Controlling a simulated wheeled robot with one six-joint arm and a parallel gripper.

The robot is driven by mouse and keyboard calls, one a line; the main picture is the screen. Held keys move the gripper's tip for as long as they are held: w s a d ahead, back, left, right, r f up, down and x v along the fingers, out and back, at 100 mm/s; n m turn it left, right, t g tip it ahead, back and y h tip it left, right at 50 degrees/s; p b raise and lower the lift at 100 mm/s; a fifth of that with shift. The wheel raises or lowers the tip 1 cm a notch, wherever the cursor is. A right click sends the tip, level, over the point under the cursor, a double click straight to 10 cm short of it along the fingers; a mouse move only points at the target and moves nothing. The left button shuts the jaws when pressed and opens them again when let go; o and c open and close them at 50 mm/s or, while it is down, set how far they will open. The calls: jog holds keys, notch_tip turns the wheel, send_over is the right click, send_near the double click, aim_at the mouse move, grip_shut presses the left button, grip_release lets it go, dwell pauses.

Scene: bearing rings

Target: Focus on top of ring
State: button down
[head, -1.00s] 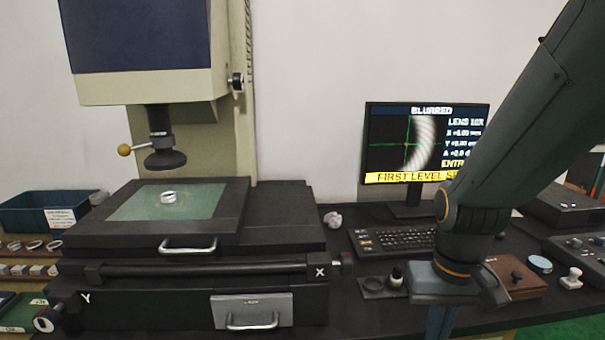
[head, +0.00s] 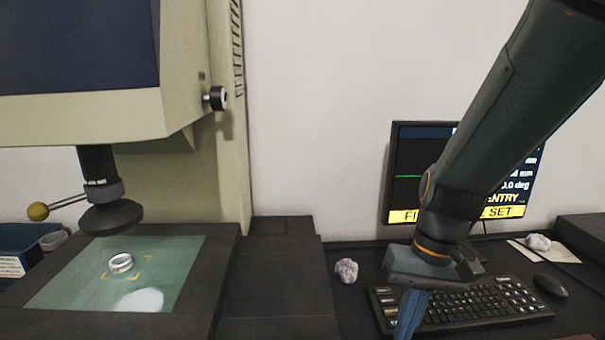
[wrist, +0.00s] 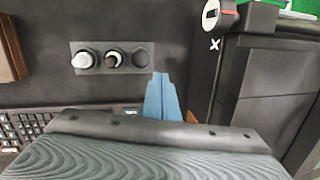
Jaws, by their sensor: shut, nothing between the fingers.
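A metal ring (head: 121,262) lies on the green glass stage plate (head: 60,292) of the measuring machine, within yellow corner marks. The machine's lens (head: 111,216) hangs above the stage with a clear gap over the ring. A black focus knob (head: 216,98) sits on the right side of the cream machine head (head: 130,117). The monitor (head: 405,216) is partly hidden behind my arm; a yellow bar ending in "SET" shows. My gripper (head: 408,318) is shut and empty, pointing down in front of the keyboard, well right of the machine. Its blue fingers (wrist: 162,98) show together in the wrist view.
The keyboard (head: 480,307), a mouse (head: 550,285) and crumpled paper (head: 346,270) lie on the dark bench. In the wrist view a holder with round pieces (wrist: 112,58) lies beyond my fingers, and a knob (wrist: 212,14) marks the X axis. A blue bin (head: 20,252) stands far left.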

jog(key=w+a+r+n+g+y+p, duration=0.1)
jog(key=w+a+r+y+p, duration=0.25)
jog(key=a+r, duration=0.35)
jog(key=w+a+r+n+y+p, duration=0.25)
jog(key=w+a+r+y, duration=0.2)
jog(key=a+r, duration=0.3)
jog(key=n+t+y+p, duration=0.1)
jog(key=n+y+p, duration=0.3)
jog(key=y+p, duration=0.35)
send_near(215, 99)
notch_tip(215, 99, down, 4)
jog(key=d, duration=0.1)
jog(key=a, duration=0.7)
jog(key=shift+s+r, duration=0.25)
jog(key=shift+s, duration=0.05)
jog(key=shift+w+r+y+b, duration=0.1)
jog(key=shift+r+y+b, duration=0.05)
jog(key=shift+y+b, duration=0.15)
